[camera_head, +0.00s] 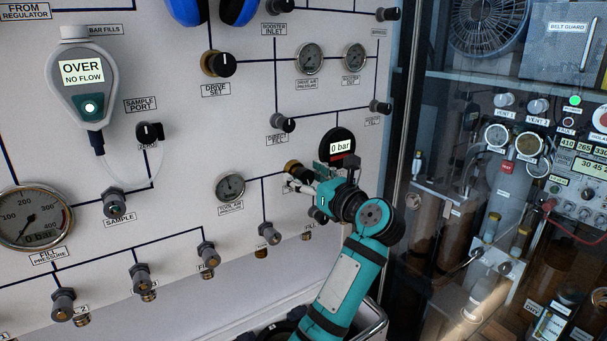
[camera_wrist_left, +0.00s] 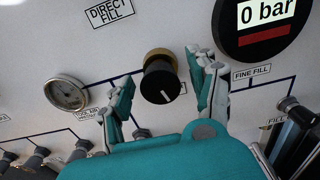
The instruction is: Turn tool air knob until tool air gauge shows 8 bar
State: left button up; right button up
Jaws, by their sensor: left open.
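The tool air gauge (camera_head: 230,187) is a small round dial on the white panel, and it also shows in the left wrist view (camera_wrist_left: 66,93). Its needle is too small to read in bar. The knob to its right is black with a brass collar (camera_wrist_left: 160,77); its white mark points to the lower right in the wrist view. In the head view only its brass part (camera_head: 292,166) shows beside my gripper. My left gripper (camera_head: 300,180) is open, with one finger on each side of the knob (camera_wrist_left: 166,92). I cannot tell whether they touch it.
A black display reading 0 bar (camera_head: 340,146) sits just above right of my gripper. Several small valves (camera_head: 268,233) line the panel below. The fill pressure gauge (camera_head: 30,217) is at the far left. A cabinet with glass doors (camera_head: 480,130) stands right of the panel.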

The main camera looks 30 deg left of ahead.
pick_arm(q)
jog(key=shift+c, duration=0.4)
pick_arm(e)
jog(key=shift+d, duration=0.25)
pick_arm(q)
jog(key=shift+c, duration=1.2)
jog(key=c, duration=0.9)
jog(key=m+p, duration=0.2)
jog(key=m, duration=0.1)
jog(key=shift+d+r, duration=0.1)
jog(key=shift+r, duration=0.05)
jog(key=shift+m+p, duration=0.5)
jog(key=shift+m, duration=0.3)
pick_arm(e)
notch_tip(320, 180, up, 3)
jog(key=shift+s+a+f, duration=0.1)
jog(key=shift+a, duration=0.05)
